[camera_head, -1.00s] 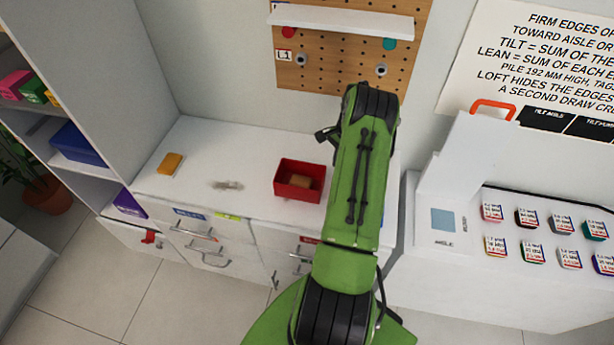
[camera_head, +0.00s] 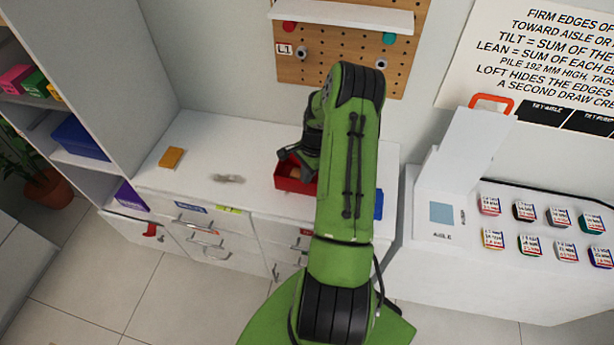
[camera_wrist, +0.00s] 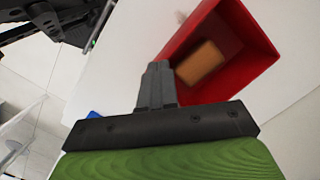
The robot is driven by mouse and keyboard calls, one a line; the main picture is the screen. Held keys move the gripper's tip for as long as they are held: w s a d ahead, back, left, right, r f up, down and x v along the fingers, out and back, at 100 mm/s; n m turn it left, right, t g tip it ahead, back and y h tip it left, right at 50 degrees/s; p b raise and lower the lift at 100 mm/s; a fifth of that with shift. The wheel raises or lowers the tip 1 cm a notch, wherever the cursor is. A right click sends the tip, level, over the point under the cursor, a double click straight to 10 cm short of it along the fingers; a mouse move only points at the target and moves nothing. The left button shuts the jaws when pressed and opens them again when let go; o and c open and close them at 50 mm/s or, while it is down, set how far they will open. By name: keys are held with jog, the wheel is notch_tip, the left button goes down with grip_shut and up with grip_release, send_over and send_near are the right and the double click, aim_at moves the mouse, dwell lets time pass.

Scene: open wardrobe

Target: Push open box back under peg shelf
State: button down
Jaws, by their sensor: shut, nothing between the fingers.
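An open red box (camera_head: 287,183) stands on the white counter, in front of the wall below the peg shelf. A tan block lies inside it, and it shows clearly in the wrist view (camera_wrist: 199,63). My gripper (camera_head: 283,154) is at the box in the head view, partly hidden by my green arm. In the wrist view my gripper (camera_wrist: 158,68) is shut and empty, its fingertips beside the box's near-left wall (camera_wrist: 176,48). I cannot tell whether they touch it. The peg shelf (camera_head: 342,16) is a white board on the wooden pegboard.
An orange block (camera_head: 172,158) and a small grey item (camera_head: 228,179) lie on the white counter (camera_head: 215,150) to the left. A blue object (camera_head: 378,204) shows right of my arm. A tall shelf unit bounds the left side.

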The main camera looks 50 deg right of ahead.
jog(key=shift+s+d+f, duration=0.25)
jog(key=shift+d+f, duration=0.05)
jog(key=shift+f, duration=0.05)
jog(key=s+d+b, duration=0.1)
jog(key=d, duration=0.5)
jog(key=s+d+b, duration=0.1)
jog(key=d+b, duration=0.1)
jog(key=d, duration=0.3)
jog(key=s+d+b, duration=0.2)
jog(key=d, duration=0.4)
jog(key=shift+s+d, duration=0.1)
jog(key=shift+d, duration=0.25)
jog(key=shift+s+d, duration=0.2)
jog(key=shift+d, duration=0.35)
